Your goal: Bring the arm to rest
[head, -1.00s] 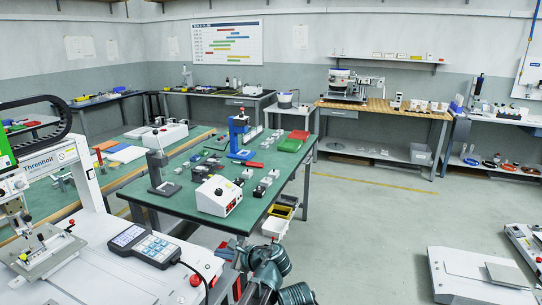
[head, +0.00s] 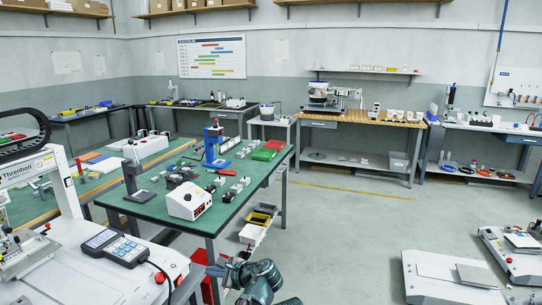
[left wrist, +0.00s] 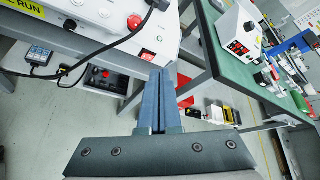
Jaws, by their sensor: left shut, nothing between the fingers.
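My left gripper (left wrist: 162,78) is shut and empty in the left wrist view, its two blue-grey fingers side by side. The fingers point toward the gap between the white gantry machine and the green table. They look clear of both. In the head view my left arm (head: 258,282) shows at the bottom middle, folded low beside the machine; its fingers are hard to make out there. The gantry screwdriver machine (head: 38,172) stands at the left, with a keypad pendant (head: 116,246) on its white base. My right gripper is not in view.
A green-topped table (head: 172,208) with a white control box (head: 188,200), a blue press (head: 214,146) and small parts stands ahead. A red stop button (head: 159,278) is on the machine's front corner. Open floor (head: 340,225) lies to the right, with white machine bases (head: 452,277) beyond.

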